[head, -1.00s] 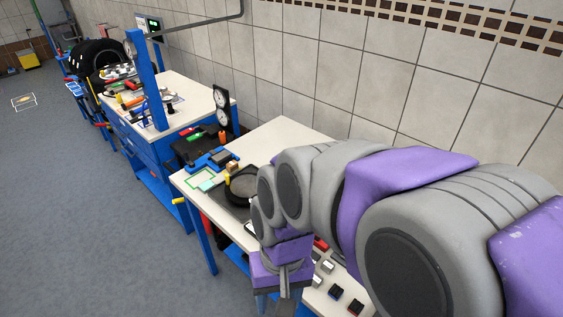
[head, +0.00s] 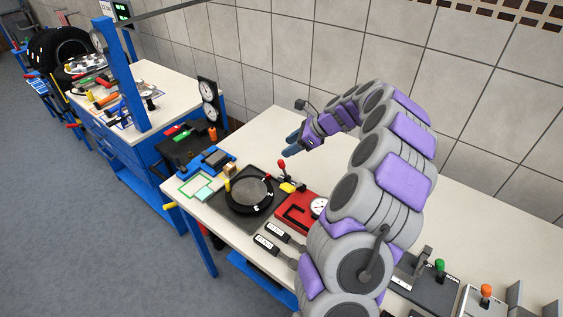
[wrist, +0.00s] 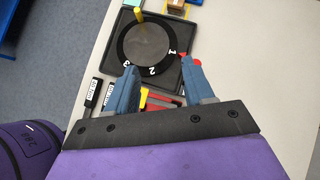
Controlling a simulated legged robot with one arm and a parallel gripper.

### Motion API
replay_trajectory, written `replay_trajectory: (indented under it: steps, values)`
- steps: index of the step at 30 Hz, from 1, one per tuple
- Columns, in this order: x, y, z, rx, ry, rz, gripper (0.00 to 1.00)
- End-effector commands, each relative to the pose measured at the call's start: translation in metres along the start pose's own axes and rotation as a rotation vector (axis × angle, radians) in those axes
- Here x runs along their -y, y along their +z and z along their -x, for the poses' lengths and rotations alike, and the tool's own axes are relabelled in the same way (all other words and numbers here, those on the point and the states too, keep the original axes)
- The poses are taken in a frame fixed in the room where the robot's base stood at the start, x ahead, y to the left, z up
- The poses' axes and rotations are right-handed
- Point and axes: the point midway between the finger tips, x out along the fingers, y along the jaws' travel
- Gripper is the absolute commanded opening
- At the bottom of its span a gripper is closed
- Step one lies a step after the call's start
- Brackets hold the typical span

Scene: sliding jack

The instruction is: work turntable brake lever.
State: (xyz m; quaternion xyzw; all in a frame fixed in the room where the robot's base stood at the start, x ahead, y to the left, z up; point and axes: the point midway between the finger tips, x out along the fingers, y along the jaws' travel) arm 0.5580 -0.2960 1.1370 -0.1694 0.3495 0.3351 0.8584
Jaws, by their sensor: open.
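The turntable is a black disc (head: 250,193) with white numbers on a square dark base, near the bench's left end. It also shows in the wrist view (wrist: 148,45), with a yellow post (wrist: 139,15) at its rim. A red-knobbed lever (head: 282,166) stands upright just right of the turntable, by a yellow piece (head: 288,187). I cannot tell for certain that it is the brake lever. My gripper (head: 291,142) is above and behind that lever, apart from it. In the wrist view my gripper (wrist: 161,68) is open and empty; its right finger partly hides a red knob.
A red block with a white gauge (head: 318,206) sits right of the turntable. Two labelled black pieces (head: 272,237) lie near the front edge. Green-knobbed (head: 440,265) and orange-knobbed (head: 486,290) levers stand farther right. A tiled wall runs behind the bench.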

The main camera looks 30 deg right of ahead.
Motion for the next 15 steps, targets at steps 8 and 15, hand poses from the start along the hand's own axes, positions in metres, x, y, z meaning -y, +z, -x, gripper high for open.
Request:
replay_trajectory:
  steps: [8,15]
  values:
    - [0.048,-0.073,0.018,0.01,-0.115,-0.266,0.53]
    - [0.054,-0.079,-0.005,0.011,-0.119,-0.283,0.53]
